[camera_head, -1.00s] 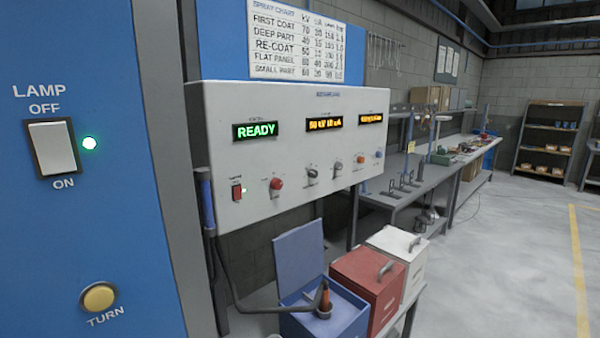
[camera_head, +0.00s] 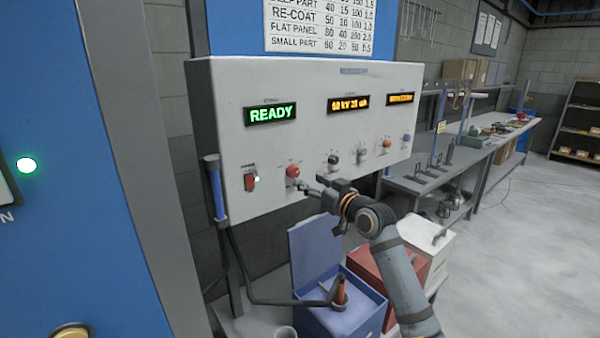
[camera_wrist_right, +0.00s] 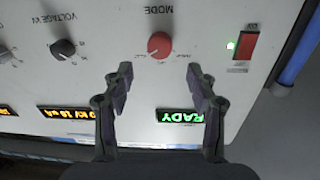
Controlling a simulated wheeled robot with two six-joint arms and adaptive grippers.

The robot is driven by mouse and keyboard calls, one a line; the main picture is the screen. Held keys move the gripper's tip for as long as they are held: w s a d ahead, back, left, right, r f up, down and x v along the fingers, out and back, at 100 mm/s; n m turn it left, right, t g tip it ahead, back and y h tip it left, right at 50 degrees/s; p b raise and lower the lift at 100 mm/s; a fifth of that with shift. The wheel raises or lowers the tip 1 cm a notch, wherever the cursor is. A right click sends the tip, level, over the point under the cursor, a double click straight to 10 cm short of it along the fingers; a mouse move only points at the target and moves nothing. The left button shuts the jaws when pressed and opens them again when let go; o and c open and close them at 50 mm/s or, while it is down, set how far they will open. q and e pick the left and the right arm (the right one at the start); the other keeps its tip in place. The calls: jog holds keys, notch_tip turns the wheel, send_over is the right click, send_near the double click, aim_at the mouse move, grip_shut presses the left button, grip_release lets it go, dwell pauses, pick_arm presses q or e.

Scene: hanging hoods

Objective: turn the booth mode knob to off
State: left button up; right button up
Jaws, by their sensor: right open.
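The mode knob (camera_head: 292,171) is a red round knob on the white control panel (camera_head: 228,119), below the green READY display (camera_head: 270,114). In the right wrist view the red mode knob (camera_wrist_right: 159,45) sits under the word MODE, just beyond the fingertips. My right gripper (camera_head: 306,188) is in front of the panel at the knob, its arm coming from the lower right. In the right wrist view my right gripper (camera_wrist_right: 158,72) is open, its fingers on either side of the knob's line and apart from it. The setting the knob points at is too small to read. My left gripper is not in view.
A red rocker switch (camera_head: 250,182) is left of the knob, and a black voltage knob (camera_head: 333,160) is right of it. Blue (camera_head: 350,315) and red bins stand below the panel. A blue cabinet with a lamp light (camera_head: 27,165) fills the left.

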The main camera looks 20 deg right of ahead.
aim_at(295, 173)
jog(key=p+x, duration=0.1)
jog(key=x, duration=0.4)
jog(key=shift+w, duration=0.2)
jog(key=shift+w+a+f, duration=0.1)
jog(key=shift+w+a, duration=0.1)
jog(key=shift+w, duration=0.2)
